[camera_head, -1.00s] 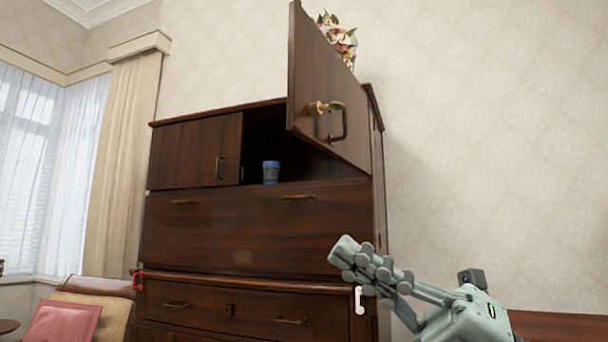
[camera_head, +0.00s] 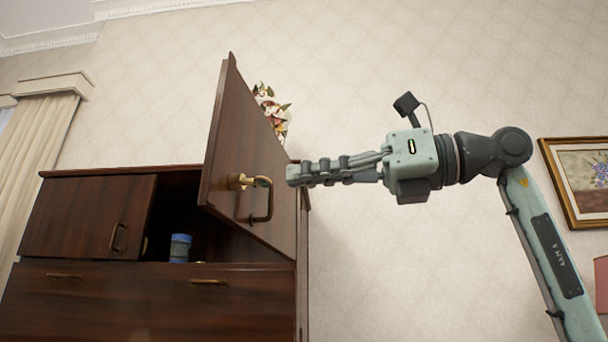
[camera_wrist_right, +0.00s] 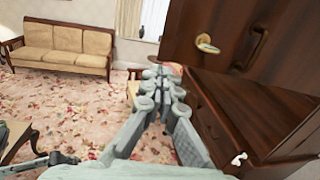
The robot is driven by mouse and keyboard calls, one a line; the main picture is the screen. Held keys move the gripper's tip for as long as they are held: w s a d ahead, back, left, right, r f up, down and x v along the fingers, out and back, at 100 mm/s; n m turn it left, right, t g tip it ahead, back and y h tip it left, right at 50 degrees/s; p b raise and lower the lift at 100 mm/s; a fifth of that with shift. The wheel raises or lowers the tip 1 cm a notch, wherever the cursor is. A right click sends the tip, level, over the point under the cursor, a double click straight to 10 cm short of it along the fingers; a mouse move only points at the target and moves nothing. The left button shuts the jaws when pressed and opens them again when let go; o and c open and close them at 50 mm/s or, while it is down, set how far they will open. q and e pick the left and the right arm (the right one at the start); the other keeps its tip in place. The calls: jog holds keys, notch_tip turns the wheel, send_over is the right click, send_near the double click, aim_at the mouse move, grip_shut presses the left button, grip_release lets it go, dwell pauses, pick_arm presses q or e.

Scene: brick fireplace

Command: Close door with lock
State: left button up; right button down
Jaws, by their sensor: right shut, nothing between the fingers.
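The dark wooden cabinet door (camera_head: 240,150) stands swung open from the right side of the cabinet (camera_head: 140,305). It carries a brass lock with a key (camera_head: 240,181) and a curved handle (camera_head: 262,204). The door, lock (camera_wrist_right: 206,44) and handle also show at the upper right of the right wrist view. My right gripper (camera_head: 294,174) is shut and empty, with its tips close to the right of the lock and handle; I cannot tell whether it touches the door. It also shows in the right wrist view (camera_wrist_right: 163,73).
A blue cup (camera_head: 180,248) stands in the open compartment. Flowers (camera_head: 271,110) sit on top of the cabinet behind the door. A framed picture (camera_head: 578,180) hangs at the right. The right wrist view shows a sofa (camera_wrist_right: 60,45) beyond open carpet (camera_wrist_right: 75,95).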

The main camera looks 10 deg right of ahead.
aim_at(210, 185)
jog(key=p+x, duration=0.1)
jog(key=x, duration=0.9)
jog(key=shift+s, duration=0.1)
jog(key=shift+a, duration=0.25)
jog(key=shift+w+a, duration=0.15)
jog(key=shift+w, duration=0.05)
pick_arm(q)
jog(key=shift+w+d+f, duration=0.1)
jog(key=shift+w+f, duration=0.3)
jog(key=shift+f, duration=0.25)
jog(key=shift+w+f, duration=0.4)
jog(key=shift+f, duration=0.2)
pick_arm(e)
jog(key=shift+a, duration=0.1)
